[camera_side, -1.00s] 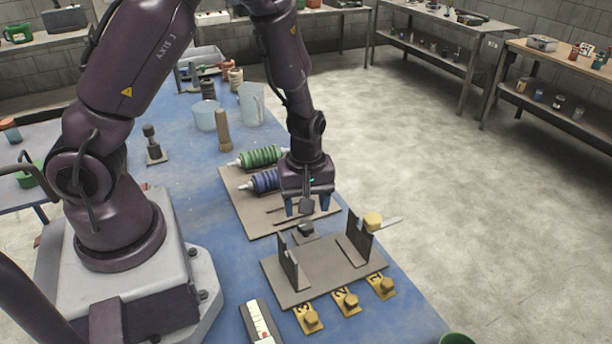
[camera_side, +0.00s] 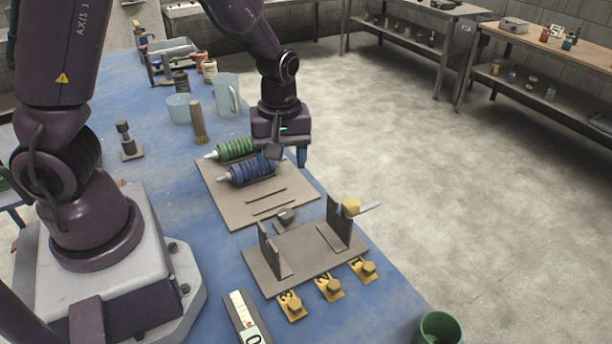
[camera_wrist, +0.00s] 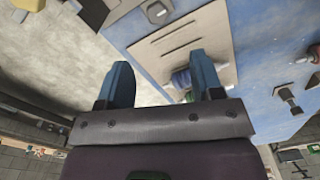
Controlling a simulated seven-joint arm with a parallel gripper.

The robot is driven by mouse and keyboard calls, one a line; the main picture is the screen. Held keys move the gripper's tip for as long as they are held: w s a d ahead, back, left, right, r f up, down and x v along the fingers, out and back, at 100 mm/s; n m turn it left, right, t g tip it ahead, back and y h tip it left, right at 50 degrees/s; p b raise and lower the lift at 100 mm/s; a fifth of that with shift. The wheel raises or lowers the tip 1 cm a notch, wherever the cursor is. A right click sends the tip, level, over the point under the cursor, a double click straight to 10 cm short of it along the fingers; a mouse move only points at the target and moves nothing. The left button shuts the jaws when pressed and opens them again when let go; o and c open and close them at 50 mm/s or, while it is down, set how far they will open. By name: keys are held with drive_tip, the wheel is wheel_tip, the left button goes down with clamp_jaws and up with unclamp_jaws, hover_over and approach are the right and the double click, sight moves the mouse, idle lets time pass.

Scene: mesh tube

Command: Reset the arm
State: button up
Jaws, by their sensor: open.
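My gripper (camera_side: 284,160) is open and empty, its blue fingers apart. In the side view it hangs beside the right end of the blue ribbed roll (camera_side: 247,172), partly in front of it; I cannot tell whether they touch. A green ribbed roll (camera_side: 236,149) lies behind the blue one. Both lie on a tan board (camera_side: 225,205) with dark slots in its front part. In the wrist view both fingers (camera_wrist: 160,84) show with nothing between them, and part of the blue roll (camera_wrist: 181,78) shows by one finger.
A grey stand (camera_side: 300,257) with two upright plates is at the front, a yellow knob (camera_side: 351,207) on its right plate. Several yellow numbered tags (camera_side: 328,287) lie before it. A green cup (camera_side: 438,328) stands front right. A clear jug (camera_side: 226,97) and brush (camera_side: 198,122) stand behind.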

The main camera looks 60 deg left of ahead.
drive_tip(key=s+d+r+m+t, duration=0.1)
drive_tip(key=s+r+m+t, duration=0.2)
drive_tip(key=s+r+m, duration=0.2)
drive_tip(key=s+d+r+m+t, duration=0.2)
drive_tip(key=s+r+m, duration=0.4)
drive_tip(key=r, duration=0.8)
drive_tip(key=m, duration=0.3)
drive_tip(key=shift+t, duration=0.4)
